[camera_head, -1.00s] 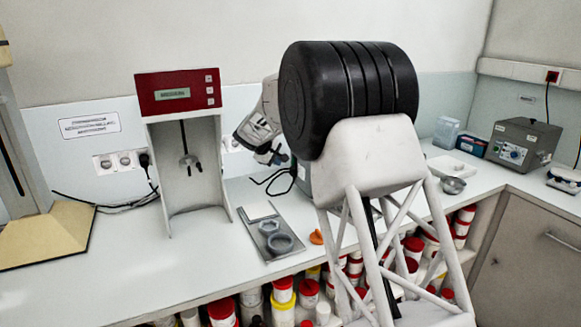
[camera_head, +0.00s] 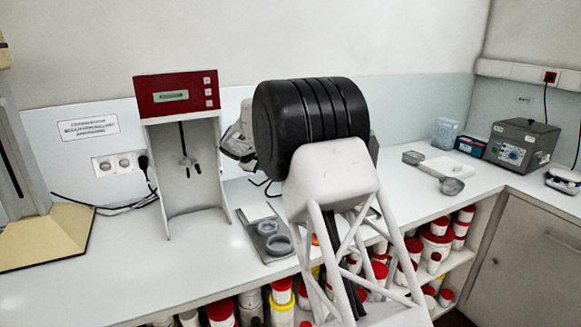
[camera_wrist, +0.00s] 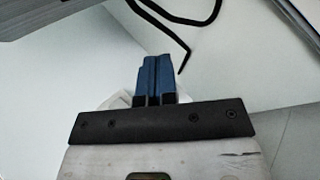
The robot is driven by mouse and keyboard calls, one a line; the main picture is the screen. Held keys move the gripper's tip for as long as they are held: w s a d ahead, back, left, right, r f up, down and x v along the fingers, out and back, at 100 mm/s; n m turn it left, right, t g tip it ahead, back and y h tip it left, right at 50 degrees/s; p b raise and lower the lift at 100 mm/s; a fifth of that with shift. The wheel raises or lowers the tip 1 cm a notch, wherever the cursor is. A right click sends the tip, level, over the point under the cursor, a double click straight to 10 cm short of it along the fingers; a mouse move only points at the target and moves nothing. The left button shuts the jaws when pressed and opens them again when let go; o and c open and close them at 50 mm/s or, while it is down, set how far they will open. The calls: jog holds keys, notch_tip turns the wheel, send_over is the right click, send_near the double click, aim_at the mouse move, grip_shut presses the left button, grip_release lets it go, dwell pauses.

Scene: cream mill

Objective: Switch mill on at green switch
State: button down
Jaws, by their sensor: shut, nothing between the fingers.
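The mill appears to be the red-headed machine (camera_head: 177,93) on the bench at the left in the head view. It has a pale green display and a column of small buttons on its right side. Its grey frame (camera_head: 152,185) stands open at the front around a thin vertical shaft. I cannot make out a green switch for certain. My gripper's blue fingers (camera_wrist: 156,78) are together and empty in the wrist view, above a pale surface. In the head view my arm hides the fingers; part of my wrist shows just right of the machine.
A metal tray (camera_head: 254,244) with ring-shaped parts lies right of the machine. A black cable (camera_wrist: 175,30) crosses ahead of the fingers. A grey control box (camera_head: 521,142) and a metal dish (camera_head: 452,186) stand at the right. The front left of the bench is clear.

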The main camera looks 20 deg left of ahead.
jog(key=shift+f, duration=0.1)
jog(key=w+d, duration=0.6)
jog(key=shift+f, duration=0.45)
dwell(0.4)
jog(key=shift+w+d, duration=0.55)
dwell(2.8)
jog(key=shift+s+a, duration=0.15)
jog(key=shift+a, duration=0.05)
dwell(0.3)
jog(key=shift+s+a, duration=0.3)
jog(key=shift+s, duration=0.05)
jog(key=shift+a, duration=0.1)
dwell(0.3)
jog(key=shift+s+a+r, duration=0.15)
jog(key=shift+s+a, duration=0.7)
jog(key=shift+s, duration=0.05)
jog(key=shift+s+a+r, duration=0.15)
jog(key=shift+s+a, duration=0.65)
jog(key=shift+s, duration=0.05)
